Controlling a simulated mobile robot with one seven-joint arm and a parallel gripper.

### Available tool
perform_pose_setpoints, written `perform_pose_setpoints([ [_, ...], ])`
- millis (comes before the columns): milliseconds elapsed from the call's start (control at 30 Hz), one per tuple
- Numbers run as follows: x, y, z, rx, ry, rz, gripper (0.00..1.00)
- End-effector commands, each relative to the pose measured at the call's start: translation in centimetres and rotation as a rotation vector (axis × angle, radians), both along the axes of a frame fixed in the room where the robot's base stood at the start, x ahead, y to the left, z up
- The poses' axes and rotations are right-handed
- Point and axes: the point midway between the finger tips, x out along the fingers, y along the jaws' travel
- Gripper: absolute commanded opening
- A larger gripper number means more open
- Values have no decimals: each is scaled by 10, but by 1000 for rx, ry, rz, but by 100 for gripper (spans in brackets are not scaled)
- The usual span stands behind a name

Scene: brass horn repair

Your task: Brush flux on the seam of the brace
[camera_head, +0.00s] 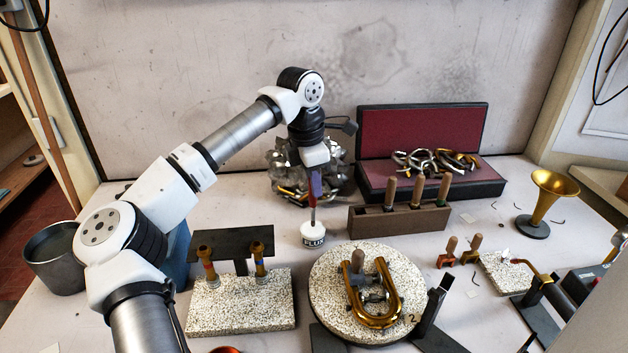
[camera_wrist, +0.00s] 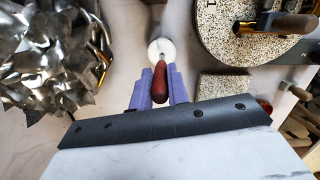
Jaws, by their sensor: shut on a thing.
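My gripper (camera_head: 316,183) is shut on a brush with a dark red handle (camera_wrist: 160,84). Its purple fingers stand on both sides of the handle in the wrist view. The brush points down and its thin lower part (camera_head: 313,214) reaches the mouth of the white flux pot (camera_head: 314,236). The bristles are hidden, so I cannot tell how deep they sit. The pot also shows in the wrist view (camera_wrist: 162,46). A brass U-shaped tube (camera_head: 379,318) lies on a round speckled turntable (camera_head: 325,272), with a small grey piece between its legs. The brace's seam is too small to make out.
A speckled block (camera_head: 240,313) with two brass posts stands left of the turntable. A wooden rack (camera_head: 370,220) with handled tools stands behind it. Crumpled metal (camera_wrist: 45,60) is close on the left. A red-lined case (camera_head: 424,135) and a brass bell (camera_head: 546,195) stand farther right.

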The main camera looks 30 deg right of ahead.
Motion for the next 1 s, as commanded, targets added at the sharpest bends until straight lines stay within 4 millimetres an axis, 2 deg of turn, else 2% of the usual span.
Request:
perform_pose_setpoints([
  [1000, 0, 0, -7, 0, 0, 0, 0],
])
